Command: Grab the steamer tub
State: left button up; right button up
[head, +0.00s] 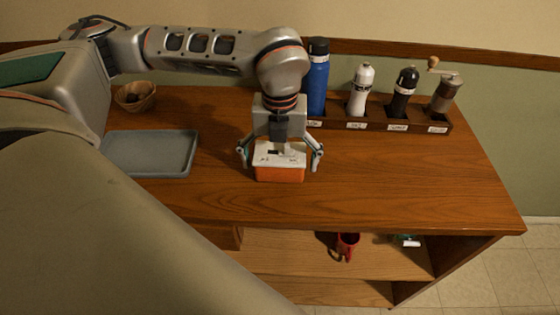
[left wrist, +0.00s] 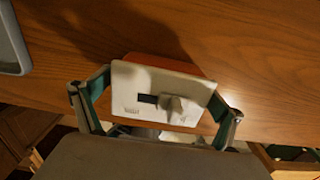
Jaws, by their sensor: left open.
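The steamer tub (head: 280,173) is a small orange tub with a white lid, standing on the wooden counter. In the left wrist view its white lid (left wrist: 147,98) fills the middle, with a small raised knob and a dark slot. My left gripper (head: 280,162) is open above the tub, its two fingers spread to either side of it. In the left wrist view the fingers (left wrist: 155,112) stand at the lid's left and right sides; I cannot tell whether they touch it. My right gripper is not in view.
A grey tray (head: 150,154) and a wicker bowl (head: 136,97) are on the left. Behind, a wooden rack (head: 380,124) holds a blue bottle (head: 318,78), a white bottle, a black bottle and a grinder (head: 446,92). A red mug (head: 346,246) is on the shelf below. The counter's right side is clear.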

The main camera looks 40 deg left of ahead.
pick_arm(q)
jog(key=c, duration=1.5)
jog(key=shift+o, duration=0.2)
jog(key=shift+r, duration=0.15)
